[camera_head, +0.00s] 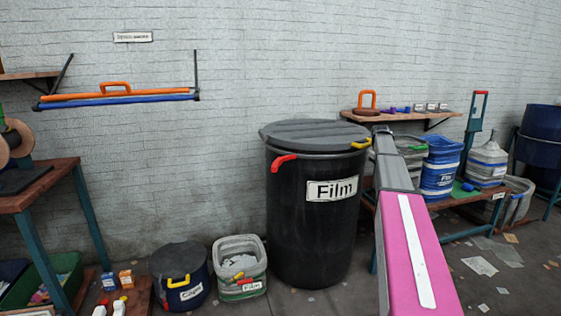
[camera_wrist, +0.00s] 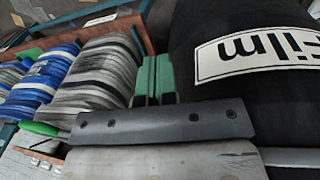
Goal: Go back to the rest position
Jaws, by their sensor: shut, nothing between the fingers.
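My gripper (camera_wrist: 155,78) shows in the wrist view as two green fingers close together, with nothing between them. The black bin (camera_wrist: 258,110) marked "Film" fills the right of that view, beside the fingers. Whether they touch it I cannot tell. In the head view my magenta and grey arm reaches up from the bottom right. Its far end lies just right of the tall Film bin (camera_head: 300,230), and the fingers cannot be made out there. The bin's dark lid (camera_head: 314,132) lies on its top. The bin has a red and a yellow handle.
Left of the bin stand a grey tub (camera_head: 240,290) and a lidded caps bin (camera_head: 180,262). Blue and grey containers (camera_head: 440,165) stand on a bench at the right, behind my arm. A wall shelf (camera_head: 400,115) hangs above. Scraps lie on the floor at the right.

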